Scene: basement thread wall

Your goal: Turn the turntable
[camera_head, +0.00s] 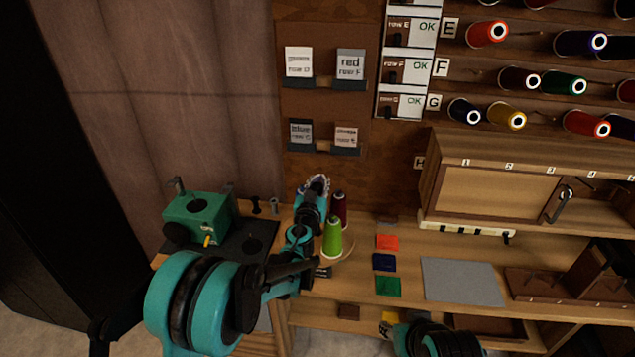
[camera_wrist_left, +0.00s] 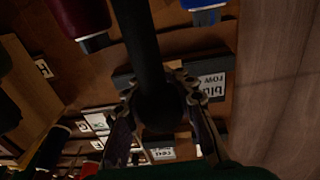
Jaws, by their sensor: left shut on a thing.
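The turntable (camera_head: 346,246) is a round pale disc on the bench, mostly hidden behind my left arm. A green spool (camera_head: 333,238) and a dark red spool (camera_head: 339,208) stand upright on it. My left gripper (camera_head: 316,187) is above its left side, beside the spools. In the left wrist view, my left gripper (camera_wrist_left: 160,105) is shut on a dark post (camera_wrist_left: 141,45) between its fingers. A dark red spool (camera_wrist_left: 80,18) and a blue one (camera_wrist_left: 203,14) show near it. Where the post meets the turntable is hidden. Part of my right arm shows at the bottom; its jaws are unclear.
A green machine (camera_head: 200,215) stands on a dark mat at the left. Coloured squares (camera_head: 387,242) and a grey mat (camera_head: 462,281) lie on the bench to the right. A wooden cabinet (camera_head: 495,193) stands behind, below spools on wall pegs (camera_head: 487,34).

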